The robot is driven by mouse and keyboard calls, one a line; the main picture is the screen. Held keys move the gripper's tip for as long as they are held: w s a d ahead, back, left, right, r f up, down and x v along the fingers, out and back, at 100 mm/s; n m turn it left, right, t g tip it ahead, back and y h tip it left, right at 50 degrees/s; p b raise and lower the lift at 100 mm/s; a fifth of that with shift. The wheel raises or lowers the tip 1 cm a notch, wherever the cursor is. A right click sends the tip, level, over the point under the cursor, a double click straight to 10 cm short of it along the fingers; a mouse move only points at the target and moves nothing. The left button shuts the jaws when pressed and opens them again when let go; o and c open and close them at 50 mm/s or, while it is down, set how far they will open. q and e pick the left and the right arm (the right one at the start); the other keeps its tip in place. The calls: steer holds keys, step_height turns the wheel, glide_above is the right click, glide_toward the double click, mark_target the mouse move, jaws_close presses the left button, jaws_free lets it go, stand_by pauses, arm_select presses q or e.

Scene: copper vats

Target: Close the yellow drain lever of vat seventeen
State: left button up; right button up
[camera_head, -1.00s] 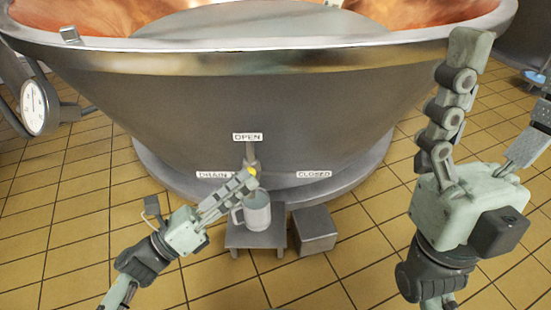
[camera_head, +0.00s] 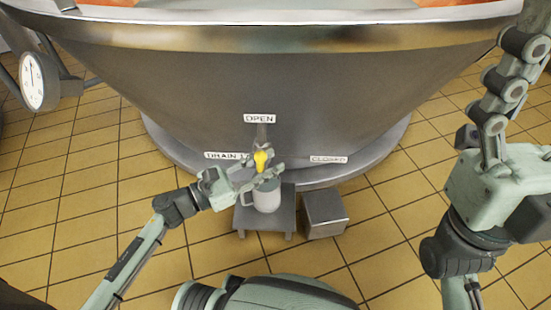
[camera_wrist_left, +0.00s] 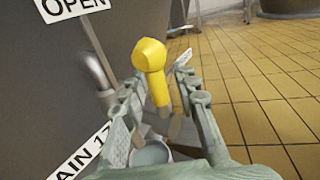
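The yellow drain lever (camera_head: 262,160) sits low on the vat, below the OPEN label (camera_head: 259,118). It also shows in the left wrist view (camera_wrist_left: 152,65), with its rounded end up. The DRAIN label (camera_head: 222,155) is left of it and the CLOSED label (camera_head: 328,159) is right; the wrist view shows "17" on the drain label (camera_wrist_left: 82,155). My left gripper (camera_head: 264,170) is open, its fingers on both sides of the lever with gaps visible. My right gripper (camera_head: 508,90) is raised at the right, its visible finger spread away, empty; part is out of frame.
The copper-lined vat (camera_head: 250,85) fills the back. A jug (camera_head: 267,195) stands on a small grey stool (camera_head: 250,222) under the lever, close below my left gripper. A grey block (camera_head: 325,214) sits beside the stool. A round gauge (camera_head: 39,81) is at the left. Tiled floor is clear at left.

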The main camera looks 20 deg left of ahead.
arm_select(q)
steer(key=shift+x, duration=1.05)
steer(key=shift+c, duration=0.4)
jaws_close()
